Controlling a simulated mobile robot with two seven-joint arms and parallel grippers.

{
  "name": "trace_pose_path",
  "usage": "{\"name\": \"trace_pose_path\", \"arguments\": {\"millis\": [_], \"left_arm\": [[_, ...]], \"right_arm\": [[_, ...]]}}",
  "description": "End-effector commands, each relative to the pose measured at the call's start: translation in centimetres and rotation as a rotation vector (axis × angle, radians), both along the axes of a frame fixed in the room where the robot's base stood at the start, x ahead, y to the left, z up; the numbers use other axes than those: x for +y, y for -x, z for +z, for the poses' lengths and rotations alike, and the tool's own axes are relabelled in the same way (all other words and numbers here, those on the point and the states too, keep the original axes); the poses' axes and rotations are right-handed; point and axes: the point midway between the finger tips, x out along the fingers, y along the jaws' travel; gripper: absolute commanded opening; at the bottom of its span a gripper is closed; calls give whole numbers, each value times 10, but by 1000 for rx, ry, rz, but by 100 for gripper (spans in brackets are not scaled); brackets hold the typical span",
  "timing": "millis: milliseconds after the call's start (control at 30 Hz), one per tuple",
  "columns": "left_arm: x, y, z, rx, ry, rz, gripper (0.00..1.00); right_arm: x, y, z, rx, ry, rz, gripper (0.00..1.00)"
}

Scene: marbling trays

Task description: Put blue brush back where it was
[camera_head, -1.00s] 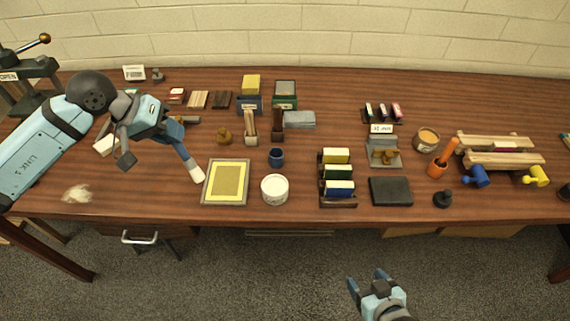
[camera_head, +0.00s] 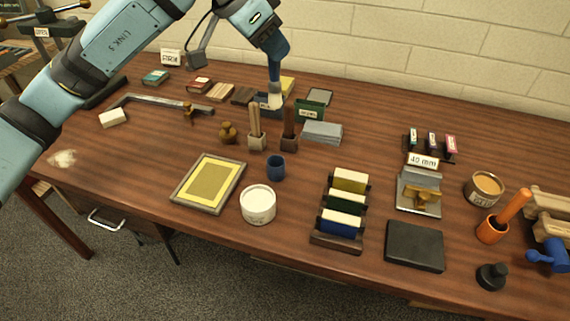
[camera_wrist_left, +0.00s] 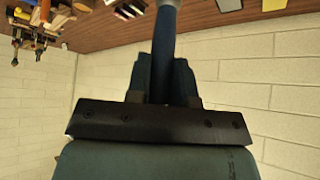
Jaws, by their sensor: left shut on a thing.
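My left gripper (camera_head: 276,48) is shut on the blue brush (camera_head: 276,73), which hangs nearly upright with its pale end (camera_head: 275,98) down. The pale end overlaps the dark blue holder (camera_head: 262,110) at the back of the table; I cannot tell whether it is inside it or just above. In the left wrist view, the gripper fingers (camera_wrist_left: 165,85) close around the brush handle (camera_wrist_left: 165,42). My right gripper is not in view.
Two wooden-handled brushes in stands (camera_head: 256,139) are in front. A framed yellow tray (camera_head: 209,183) and white tub (camera_head: 258,205) lie nearer.

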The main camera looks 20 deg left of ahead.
Motion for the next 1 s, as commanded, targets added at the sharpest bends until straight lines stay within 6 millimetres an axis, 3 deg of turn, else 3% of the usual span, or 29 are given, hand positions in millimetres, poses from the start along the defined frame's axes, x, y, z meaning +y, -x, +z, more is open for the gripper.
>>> {"name": "trace_pose_path", "arguments": {"millis": [500, 833, 1000], "left_arm": [[0, 1, -132, 7, 1, 1, 0], [0, 1, -162, 4, 1, 1, 0], [0, 1, -187, 6, 1, 0, 0]], "right_arm": [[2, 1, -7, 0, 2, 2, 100], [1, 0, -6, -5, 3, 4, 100], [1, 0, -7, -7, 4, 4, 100]]}}
